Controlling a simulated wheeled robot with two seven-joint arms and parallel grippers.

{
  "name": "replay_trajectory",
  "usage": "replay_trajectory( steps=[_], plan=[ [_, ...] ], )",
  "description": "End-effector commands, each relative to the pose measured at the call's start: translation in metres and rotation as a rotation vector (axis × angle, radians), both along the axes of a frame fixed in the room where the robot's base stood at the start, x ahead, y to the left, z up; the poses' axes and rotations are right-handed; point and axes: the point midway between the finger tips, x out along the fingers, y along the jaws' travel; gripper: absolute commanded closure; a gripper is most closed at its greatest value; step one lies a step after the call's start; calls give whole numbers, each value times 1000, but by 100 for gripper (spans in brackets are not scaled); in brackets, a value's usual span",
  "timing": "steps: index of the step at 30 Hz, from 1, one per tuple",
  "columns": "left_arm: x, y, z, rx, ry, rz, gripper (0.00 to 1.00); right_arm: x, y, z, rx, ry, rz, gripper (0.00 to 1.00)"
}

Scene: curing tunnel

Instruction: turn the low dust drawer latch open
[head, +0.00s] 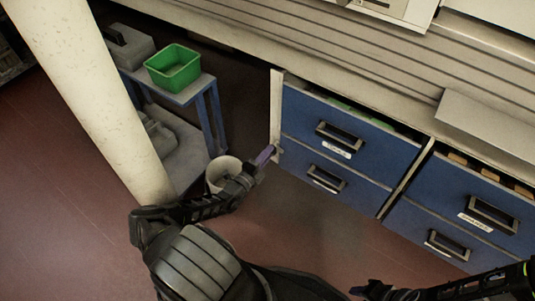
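The blue drawers sit low in the pale cabinet, with an upper drawer (345,130) and a lower drawer (335,182) at its left end. A small pale fitting (278,151), possibly the latch, shows at the cabinet's left edge beside the lower drawer; its position is too small to read. My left gripper (264,156) has its purple-tinted fingertips close to this fitting. I cannot tell whether they touch it, or whether the fingers are apart. My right gripper (362,290) is low at the bottom right, away from the drawers' left edge, its fingers too small to read.
A white bucket (222,172) stands on the floor just behind my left wrist. A blue cart (190,93) with a green bin (173,67) stands at the back left. A thick pale post (95,85) rises at the left. More blue drawers (470,208) are at the right.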

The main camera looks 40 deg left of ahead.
Motion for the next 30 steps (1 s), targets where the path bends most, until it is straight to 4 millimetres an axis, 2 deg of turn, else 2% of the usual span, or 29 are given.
replay_trajectory(
  steps=[1, 6, 23, 30],
  plan=[
    [0, 0, 0, 0, 0, 0, 86, 0, 0, 0, 0, 0, 0, 64],
    [0, 0, 0, 0, 0, 0, 100, 0, 0, 0, 0, 0, 0, 64],
    [0, 0, 0, 12, 2, 0, 100, 0, 0, 1, 0, 1, 0, 64],
    [0, 0, 0, 83, 4, 0, 100, -1, 1, 4, 1, 1, 2, 64]
  ],
)
